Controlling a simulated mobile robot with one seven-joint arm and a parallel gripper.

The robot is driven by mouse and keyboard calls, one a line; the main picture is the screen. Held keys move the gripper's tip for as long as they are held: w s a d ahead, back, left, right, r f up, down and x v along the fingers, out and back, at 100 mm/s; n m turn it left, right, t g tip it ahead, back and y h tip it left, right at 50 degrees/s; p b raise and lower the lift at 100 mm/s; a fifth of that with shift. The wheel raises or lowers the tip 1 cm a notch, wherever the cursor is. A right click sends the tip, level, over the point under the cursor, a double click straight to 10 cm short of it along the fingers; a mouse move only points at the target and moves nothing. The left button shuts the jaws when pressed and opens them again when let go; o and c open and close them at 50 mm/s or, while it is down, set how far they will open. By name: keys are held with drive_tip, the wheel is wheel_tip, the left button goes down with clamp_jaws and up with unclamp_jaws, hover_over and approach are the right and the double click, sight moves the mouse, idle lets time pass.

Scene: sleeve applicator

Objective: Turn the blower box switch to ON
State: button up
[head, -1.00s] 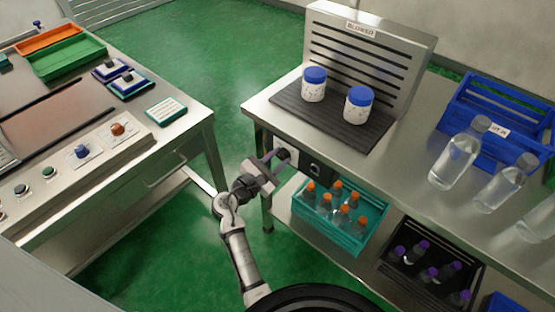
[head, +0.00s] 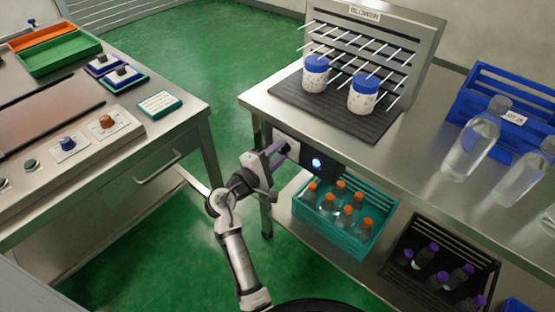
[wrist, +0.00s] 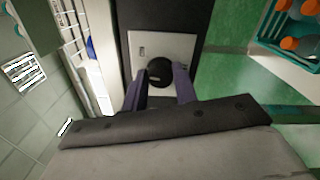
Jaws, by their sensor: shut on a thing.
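The blower (head: 427,50) is a grey slatted panel labelled BLOWER, standing at the back of the steel bench. White streaks come forward from its slots over two blue-capped white jars (head: 315,75). The switch box is under the bench's front edge; its light plate (wrist: 182,48) carries a round black knob (wrist: 159,71) in the wrist view. My gripper (head: 288,149) is at this plate, its two fingers (wrist: 160,84) shut on either side of the knob. A blue-white light (head: 316,162) glows on the dark panel to the right of the plate.
A teal crate (head: 330,235) of orange-capped bottles sits on the shelf just below and right of my gripper. A black crate of purple-capped bottles is further right. The left bench (head: 190,115) stands across a gap of green floor.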

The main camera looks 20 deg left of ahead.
drive_tip(key=m+b, duration=0.4)
drive_tip(key=shift+f, duration=0.3)
drive_tip(key=shift+r+m+b, duration=0.1)
drive_tip(key=shift+m+b, duration=1.05)
drive_tip(key=shift+m, duration=0.35)
drive_tip(key=o, duration=1)
drive_tip(key=shift+r, duration=0.1)
drive_tip(key=shift+c, duration=0.2)
drive_tip(key=shift+s, duration=0.1)
drive_tip(key=b+v, duration=0.1)
drive_tip(key=v, duration=1.2)
drive_tip(key=shift+s, duration=0.35)
drive_tip(key=shift+a, duration=0.15)
